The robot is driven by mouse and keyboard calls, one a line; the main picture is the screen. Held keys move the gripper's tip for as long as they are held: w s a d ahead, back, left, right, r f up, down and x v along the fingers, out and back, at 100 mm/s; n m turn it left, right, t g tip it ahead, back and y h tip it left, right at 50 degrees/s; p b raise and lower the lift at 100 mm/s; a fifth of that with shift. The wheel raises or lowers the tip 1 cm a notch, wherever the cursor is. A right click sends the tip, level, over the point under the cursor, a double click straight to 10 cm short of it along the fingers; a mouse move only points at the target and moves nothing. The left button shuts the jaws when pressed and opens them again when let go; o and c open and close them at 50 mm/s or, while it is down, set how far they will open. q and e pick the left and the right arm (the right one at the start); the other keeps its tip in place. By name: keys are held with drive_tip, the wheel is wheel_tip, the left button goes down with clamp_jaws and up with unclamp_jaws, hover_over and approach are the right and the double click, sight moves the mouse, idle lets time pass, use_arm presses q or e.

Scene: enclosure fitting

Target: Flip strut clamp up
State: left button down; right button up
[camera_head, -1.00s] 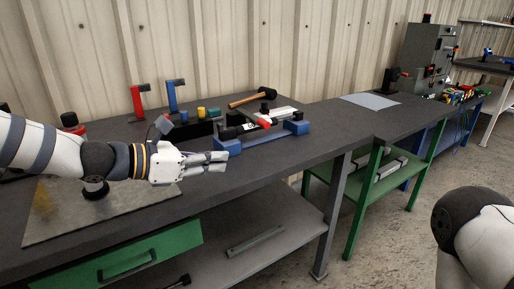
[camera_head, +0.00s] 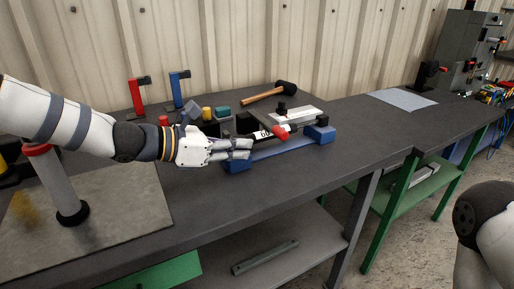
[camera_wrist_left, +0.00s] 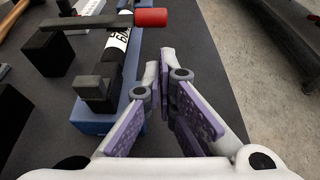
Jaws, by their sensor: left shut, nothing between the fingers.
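The strut clamp's lever ends in a red grip (camera_head: 280,132), also seen in the wrist view (camera_wrist_left: 151,17), where its dark bar (camera_wrist_left: 85,22) lies across the strut. The black strut (camera_wrist_left: 117,42) with a white label rests along a blue fixture base (camera_head: 285,147). My left gripper (camera_head: 251,149) is at the base's left end in the head view. In the wrist view its fingertips (camera_wrist_left: 167,54) are close together and empty, beside the base and short of the red grip. The gripper hides part of the base. My right gripper is out of view.
A hammer (camera_head: 270,92) lies behind the fixture. Red (camera_head: 135,95) and blue (camera_head: 177,88) stands and small coloured pieces are left of it. A grey cylinder with a red top (camera_head: 55,182) stands on a metal plate (camera_head: 130,205).

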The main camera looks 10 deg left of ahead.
use_arm(q)
drive_tip(key=x, duration=0.5)
drive_tip(key=b+x, duration=0.1)
drive_tip(key=x, duration=0.2)
drive_tip(key=shift+f, duration=0.3)
drive_tip(key=shift+w+d, duration=0.25)
drive_tip(key=shift+d, duration=0.1)
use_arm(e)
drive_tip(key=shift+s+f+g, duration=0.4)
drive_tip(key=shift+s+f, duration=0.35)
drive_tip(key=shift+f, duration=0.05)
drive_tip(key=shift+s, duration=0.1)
